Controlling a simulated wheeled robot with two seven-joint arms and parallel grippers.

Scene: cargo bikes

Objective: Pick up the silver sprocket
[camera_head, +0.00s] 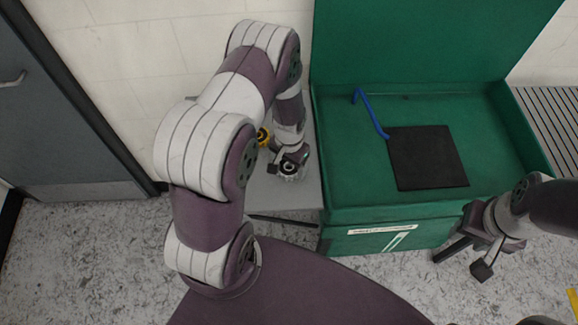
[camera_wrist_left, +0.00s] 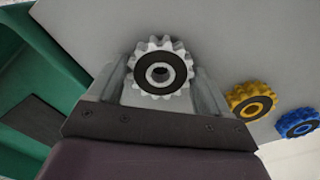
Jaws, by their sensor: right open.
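The silver sprocket (camera_wrist_left: 160,46) is a toothed disc with a black ring and a centre hole. In the left wrist view it sits between the two fingers of my left gripper (camera_wrist_left: 162,80), over the grey shelf surface. It also shows at the gripper's tip in the head view (camera_head: 289,171). The fingers lie close on both sides of it; I cannot tell whether they touch it. My right gripper (camera_head: 466,259) is open and empty, low in front of the green bench at the right.
A yellow sprocket (camera_wrist_left: 251,101) and a blue sprocket (camera_wrist_left: 297,123) lie beside the silver one on the grey shelf (camera_head: 290,202). The green bench (camera_head: 350,190) stands to the right, with a black mat (camera_head: 427,157) and a blue bent tool (camera_head: 371,115) on it.

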